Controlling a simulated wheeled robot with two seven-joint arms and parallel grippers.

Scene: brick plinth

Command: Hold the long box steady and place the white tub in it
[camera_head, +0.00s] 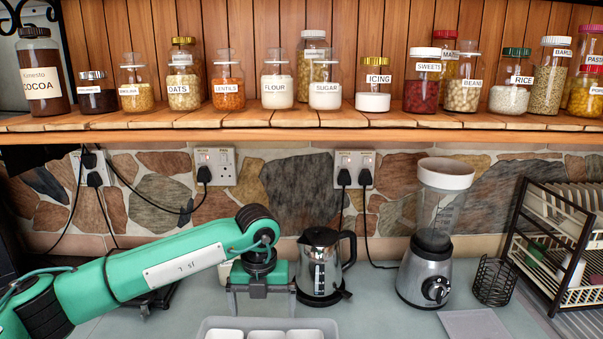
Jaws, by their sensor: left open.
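The long box (268,322) is light grey and shows at the bottom edge of the head view, cut off by the frame. Three white tubs (265,335) show inside it, side by side, only their tops in view. My left gripper (262,304) is open, pointing down just behind the box's far rim, its two fingers apart with nothing seen between them. I cannot tell whether it touches the box. My right gripper is not in view.
A steel kettle (320,265) stands close right of my left gripper. Further right are a blender (431,240), a black wire holder (493,282) and a dish rack (560,240). A shelf (300,124) with several jars runs above. The counter between kettle and blender is clear.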

